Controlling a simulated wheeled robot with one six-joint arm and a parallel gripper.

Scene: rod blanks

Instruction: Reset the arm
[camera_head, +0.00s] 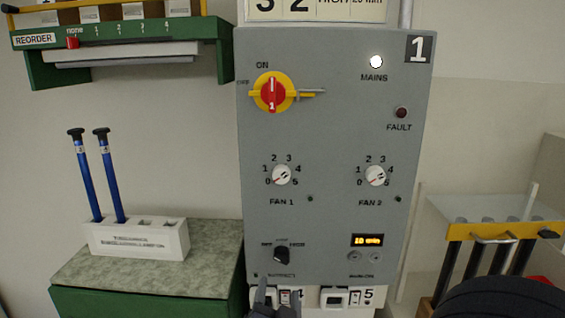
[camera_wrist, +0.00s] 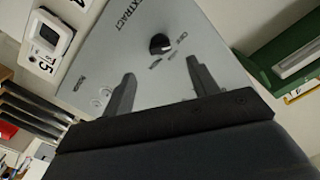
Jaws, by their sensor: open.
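My gripper (camera_head: 268,294) shows at the bottom of the head view, in front of the lower edge of the grey control panel (camera_head: 335,130). In the wrist view my gripper (camera_wrist: 160,67) has its two fingers spread apart with nothing between them. Beyond the fingers is the grey panel (camera_wrist: 140,22) with the black EXTRACT knob (camera_wrist: 160,44). That knob (camera_head: 282,255) also shows in the head view, above my gripper. The gripper looks apart from the knob, but the exact distance cannot be told.
The panel carries a red-yellow mains switch (camera_head: 273,92) pointing to ON, and a lit MAINS lamp (camera_head: 376,62). Blue rods (camera_head: 87,178) stand in a white holder (camera_head: 140,243) at left. A green shelf (camera_head: 130,52) hangs above. A yellow rack (camera_head: 490,231) stands at right.

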